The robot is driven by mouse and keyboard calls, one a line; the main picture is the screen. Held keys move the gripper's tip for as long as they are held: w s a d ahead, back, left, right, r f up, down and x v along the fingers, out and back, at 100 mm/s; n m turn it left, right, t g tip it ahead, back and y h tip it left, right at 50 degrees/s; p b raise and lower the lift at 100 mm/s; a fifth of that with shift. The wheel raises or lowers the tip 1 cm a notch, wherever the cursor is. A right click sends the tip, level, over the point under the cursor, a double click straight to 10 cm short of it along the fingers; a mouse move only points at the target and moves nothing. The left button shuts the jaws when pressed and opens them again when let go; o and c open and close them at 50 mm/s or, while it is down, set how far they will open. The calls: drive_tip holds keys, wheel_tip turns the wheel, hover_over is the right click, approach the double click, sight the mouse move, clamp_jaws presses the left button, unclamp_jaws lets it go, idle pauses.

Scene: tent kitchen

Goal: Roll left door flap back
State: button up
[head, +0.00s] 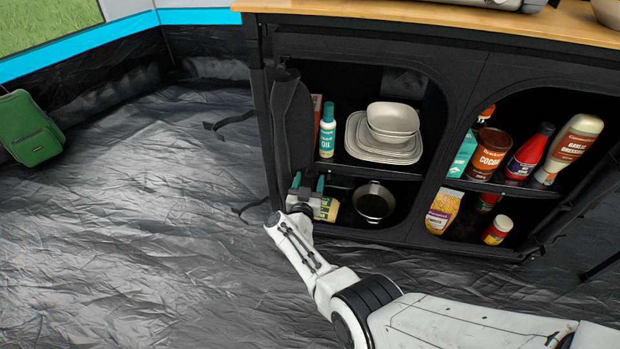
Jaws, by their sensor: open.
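The left door flap (291,122) is black fabric. It stands gathered in an upright, narrow shape along the left edge of the cabinet's left opening, and most of that opening is uncovered. My gripper (308,183) is at the lower left corner of this opening, by the lower end of the flap. Its fingers with green tips point up and are apart. I cannot tell whether they touch the flap. Dark straps (228,121) stick out to the left of the cabinet frame.
The right opening holds several bottles and packets, such as a cocoa tin (489,153). A green bag (31,128) stands far left.

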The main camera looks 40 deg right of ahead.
drive_tip(key=p+v, duration=0.4)
drive_tip(key=v, duration=0.5)
drive_tip(key=shift+s+a+p, duration=0.25)
drive_tip(key=shift+a+p, duration=0.05)
drive_tip(key=shift+p, duration=0.05)
